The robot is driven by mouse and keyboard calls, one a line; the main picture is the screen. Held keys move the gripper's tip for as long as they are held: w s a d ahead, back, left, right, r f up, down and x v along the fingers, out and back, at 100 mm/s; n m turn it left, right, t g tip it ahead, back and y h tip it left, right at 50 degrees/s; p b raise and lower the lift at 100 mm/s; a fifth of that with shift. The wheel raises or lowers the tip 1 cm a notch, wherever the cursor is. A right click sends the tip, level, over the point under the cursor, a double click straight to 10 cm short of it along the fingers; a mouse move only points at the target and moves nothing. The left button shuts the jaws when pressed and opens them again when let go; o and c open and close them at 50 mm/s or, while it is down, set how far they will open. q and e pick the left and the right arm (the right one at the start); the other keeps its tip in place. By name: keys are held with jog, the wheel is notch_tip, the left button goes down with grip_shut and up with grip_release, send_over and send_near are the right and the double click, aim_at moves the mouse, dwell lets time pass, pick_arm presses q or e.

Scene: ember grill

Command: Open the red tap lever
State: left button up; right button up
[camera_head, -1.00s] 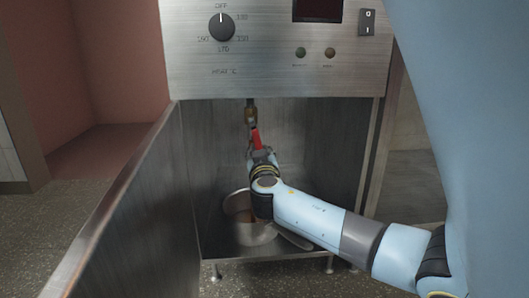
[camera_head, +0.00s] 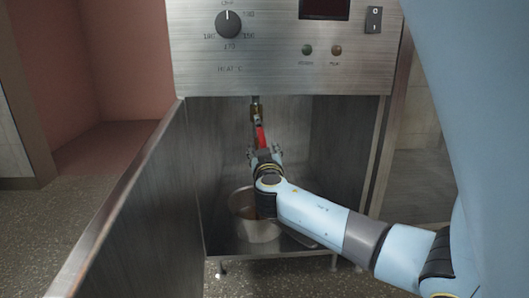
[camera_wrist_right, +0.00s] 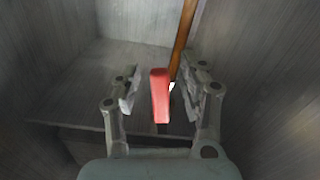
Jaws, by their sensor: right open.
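The red tap lever (camera_head: 260,137) hangs below a brass valve (camera_head: 256,113) inside the open metal cabinet in the head view. In the right wrist view the red lever (camera_wrist_right: 160,95) stands between the two fingers of my right gripper (camera_wrist_right: 164,92), with a gap on both sides. My right gripper (camera_head: 264,154) is open, just below the lever's lower end in the head view. A copper-coloured pipe (camera_wrist_right: 183,40) runs behind the lever in the wrist view. My left gripper is not in view.
A metal pot (camera_head: 245,205) sits on the cabinet floor under the tap, partly hidden by my right arm. The open cabinet door (camera_head: 130,215) stands at the left. The control panel (camera_head: 285,70) with its dial (camera_head: 228,24) is above the opening.

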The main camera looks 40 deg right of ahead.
jog(key=v, duration=1.2)
